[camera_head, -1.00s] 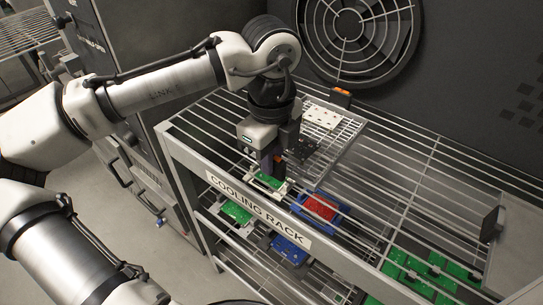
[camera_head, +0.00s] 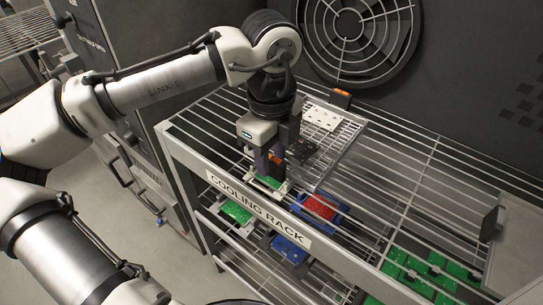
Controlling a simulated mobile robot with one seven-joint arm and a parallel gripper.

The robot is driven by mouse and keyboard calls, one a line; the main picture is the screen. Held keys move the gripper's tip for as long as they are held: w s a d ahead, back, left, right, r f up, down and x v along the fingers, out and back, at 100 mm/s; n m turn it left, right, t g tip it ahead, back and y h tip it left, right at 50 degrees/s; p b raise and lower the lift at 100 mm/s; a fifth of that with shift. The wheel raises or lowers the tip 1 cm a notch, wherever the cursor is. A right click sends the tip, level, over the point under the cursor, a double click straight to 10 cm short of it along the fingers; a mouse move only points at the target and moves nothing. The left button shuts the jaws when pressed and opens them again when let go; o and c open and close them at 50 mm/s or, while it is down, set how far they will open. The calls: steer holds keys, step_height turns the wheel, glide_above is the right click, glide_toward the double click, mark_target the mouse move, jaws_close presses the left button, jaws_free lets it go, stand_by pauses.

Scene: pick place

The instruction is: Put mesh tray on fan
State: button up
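The mesh tray (camera_head: 343,143) is a silver wire tray on the upper level of the cooling rack. It carries a white board (camera_head: 321,117) and a black board (camera_head: 302,150). A dark block with an orange part (camera_head: 340,98) stands at its far edge. The fan (camera_head: 361,38) is a round dark grille on the back wall, behind and above the tray. My gripper (camera_head: 272,166) points down at the tray's near left side. Orange shows at its fingers, but I cannot tell whether they hold anything. My wrist partly hides the tray's left side.
The cooling rack (camera_head: 430,165) has open wire bars with free room to the right of the tray. Green boards (camera_head: 430,266), a red board (camera_head: 320,207) and a blue one (camera_head: 290,249) lie below the bars.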

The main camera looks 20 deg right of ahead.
step_height(320, 180, up, 11)
steer(key=shift+r, duration=0.15)
